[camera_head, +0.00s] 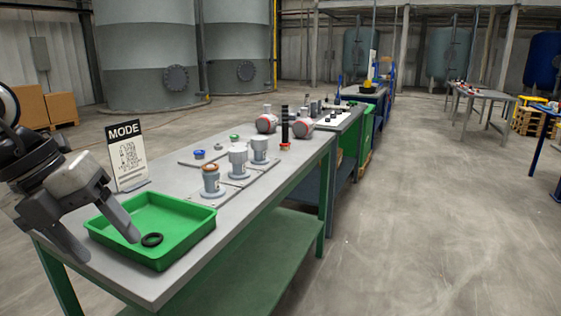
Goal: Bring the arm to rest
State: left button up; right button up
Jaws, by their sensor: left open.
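My left gripper (103,242) comes in from the left over the near left end of the bench (163,287). Its two fingers are spread apart with nothing seen between them. One finger reaches over the green tray (199,229), and the other hangs outside the tray's left side. A black ring (152,240) lies in the tray, just right of the fingertip. My right gripper is not in view.
A MODE sign (128,158) stands behind the tray. Several grey fittings, one orange-topped (211,180), stand on plates on the bench. Red-and-white parts (267,120) and a black post (284,125) are farther back. The floor right of the bench is clear.

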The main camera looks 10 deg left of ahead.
pick_arm(q)
jog(key=w+d+f+n+t+h, duration=0.2)
jog(key=d+f+n+t+h, duration=0.15)
jog(key=d+f+h, duration=0.4)
notch_tip(320, 180, down, 16)
jog(key=s+n+t+y+p, duration=0.2)
jog(key=n+t+y, duration=0.55)
jog(key=n, duration=1.35)
jog(key=s+d+f+n+g, duration=0.3)
jog(key=s+d+f+n, duration=0.3)
jog(key=s+d+f, duration=0.1)
notch_tip(320, 180, down, 2)
jog(key=shift+s+d+f, duration=0.15)
jog(key=shift+s+d, duration=0.15)
jog(key=shift+d, duration=0.45)
